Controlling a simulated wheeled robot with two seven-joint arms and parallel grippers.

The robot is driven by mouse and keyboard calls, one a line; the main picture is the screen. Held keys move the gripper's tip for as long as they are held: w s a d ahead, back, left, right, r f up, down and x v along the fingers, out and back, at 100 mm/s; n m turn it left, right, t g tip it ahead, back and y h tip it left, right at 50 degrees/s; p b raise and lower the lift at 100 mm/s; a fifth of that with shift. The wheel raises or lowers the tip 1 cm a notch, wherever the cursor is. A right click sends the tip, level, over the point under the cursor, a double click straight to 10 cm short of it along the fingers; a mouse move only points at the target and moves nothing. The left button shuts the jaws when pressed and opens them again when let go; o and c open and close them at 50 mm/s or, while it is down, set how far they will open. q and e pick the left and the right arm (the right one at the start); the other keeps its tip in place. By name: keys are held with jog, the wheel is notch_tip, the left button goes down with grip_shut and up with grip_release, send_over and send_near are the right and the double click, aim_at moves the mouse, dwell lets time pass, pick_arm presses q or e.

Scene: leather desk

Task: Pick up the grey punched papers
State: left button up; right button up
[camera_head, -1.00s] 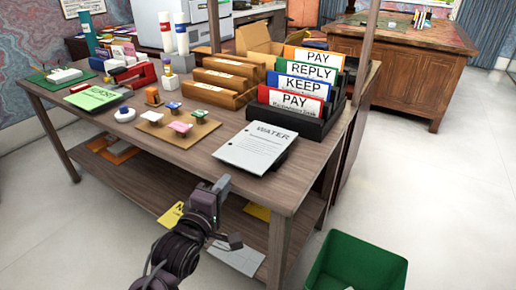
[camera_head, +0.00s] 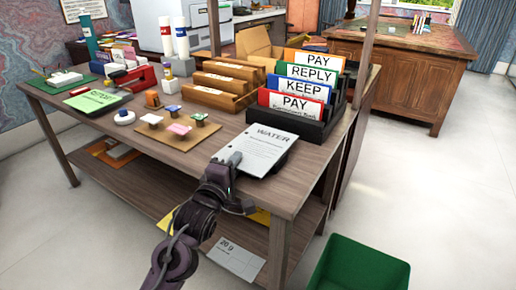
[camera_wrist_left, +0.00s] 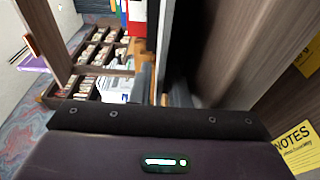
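The grey punched papers (camera_head: 262,148), headed "WATER", lie as a stack near the front edge of the wooden desk, with dark material under their right side. My left gripper (camera_head: 231,161) is at the desk's front edge, by the near left side of the stack. In the left wrist view, turned on its side, two grey fingers (camera_wrist_left: 161,86) show with a gap between them, and the papers' pale edge (camera_wrist_left: 153,28) rises beyond. I cannot tell whether the fingers touch the papers. My right gripper is not in view.
A black file holder (camera_head: 318,131) with PAY, REPLY and KEEP tabs stands behind the papers. A stamp board (camera_head: 176,143) lies left, green papers (camera_head: 92,101) farther left. A green bin (camera_head: 360,265) stands on the floor. A lower shelf (camera_head: 130,185) runs beneath.

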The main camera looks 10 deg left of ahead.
pick_arm(q)
grip_shut()
jog(key=shift+r, duration=0.1)
dwell(0.3)
